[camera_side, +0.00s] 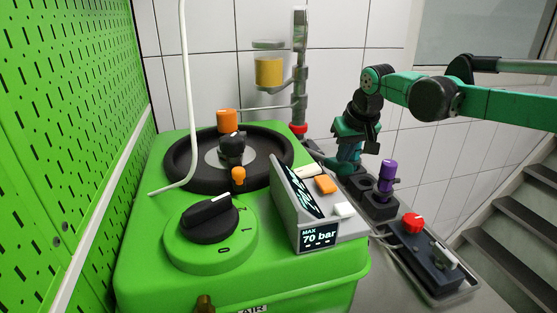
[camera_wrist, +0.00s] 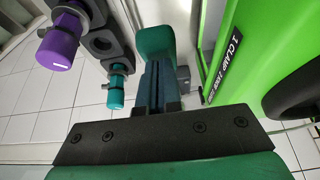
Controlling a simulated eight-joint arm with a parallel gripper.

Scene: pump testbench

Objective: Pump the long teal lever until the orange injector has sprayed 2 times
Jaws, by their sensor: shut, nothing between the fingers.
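My gripper (camera_side: 348,168) is shut and empty, pointing down at the right side of the green bench. Its closed blue-grey fingers also show in the wrist view (camera_wrist: 157,78). A rounded teal piece, which looks like the end of the teal lever (camera_wrist: 155,38), lies at or just beyond the fingertips. In the side view a curved teal part (camera_side: 333,163) shows beside them; I cannot tell whether they touch. The orange injector, as far as I can tell, is the orange-capped piece (camera_side: 227,120) upright at the black ring. No spray is visible.
The green bench (camera_side: 140,265) carries a black dial (camera_side: 208,220) and a display reading MAX 70 bar (camera_side: 318,237). A purple-capped piece (camera_side: 388,172) stands in a rack to the right, with a teal-capped one (camera_wrist: 116,92) nearby. A red knob (camera_side: 412,222) is in front.

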